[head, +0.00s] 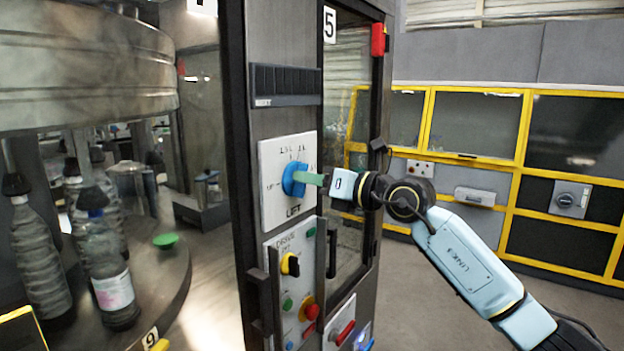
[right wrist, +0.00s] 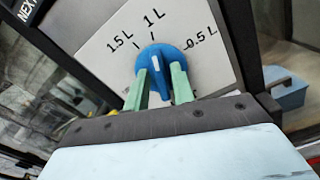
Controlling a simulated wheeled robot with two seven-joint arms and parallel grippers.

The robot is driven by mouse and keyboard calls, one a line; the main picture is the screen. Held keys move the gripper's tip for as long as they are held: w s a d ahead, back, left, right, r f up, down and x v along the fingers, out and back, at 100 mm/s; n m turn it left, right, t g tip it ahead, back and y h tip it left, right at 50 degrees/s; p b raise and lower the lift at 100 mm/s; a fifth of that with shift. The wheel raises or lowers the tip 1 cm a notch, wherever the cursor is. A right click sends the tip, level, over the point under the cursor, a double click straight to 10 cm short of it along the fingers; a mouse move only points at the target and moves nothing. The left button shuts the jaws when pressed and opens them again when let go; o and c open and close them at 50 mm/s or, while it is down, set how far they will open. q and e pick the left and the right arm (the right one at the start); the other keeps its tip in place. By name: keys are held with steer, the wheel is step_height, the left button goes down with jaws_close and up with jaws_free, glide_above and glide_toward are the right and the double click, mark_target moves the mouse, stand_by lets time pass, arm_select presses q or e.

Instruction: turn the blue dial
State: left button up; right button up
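The blue dial (head: 294,179) sits on a white plate (head: 273,208) marked LIFT on the machine's front post. In the right wrist view the dial (right wrist: 162,62) has a white pointer line facing up, near the 1 L mark, between 1.5 L and 0.5 L. My right gripper (head: 312,179) reaches the dial from the right. Its green fingers (right wrist: 160,82) lie on either side of the dial's raised grip, with blue filling the space between them, and look closed on it. The lower part of the plate is hidden by the gripper in the wrist view. My left gripper is out of view.
Below is a panel (head: 279,249) with a black-and-yellow switch (head: 290,264) and a red button (head: 310,311). A dark door handle (head: 331,247) stands close to its right. Bottles (head: 107,265) stand on a turntable at left. Open floor lies at right.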

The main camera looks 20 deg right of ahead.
jaws_close()
steer(key=shift+s+a+f+n+b, duration=0.1)
steer(key=shift+n+b, duration=2.2)
steer(key=shift+n, duration=1.4)
steer(key=shift+s+a+f+n+b, duration=0.15)
steer(key=shift+n+b, duration=2.2)
steer(key=shift+n, duration=1.35)
steer(key=shift+a+f+n+b, duration=0.1)
steer(key=shift+n+b, duration=2.2)
steer(key=shift+n, duration=1.4)
steer(key=shift+o, duration=1.3)
jaws_free()
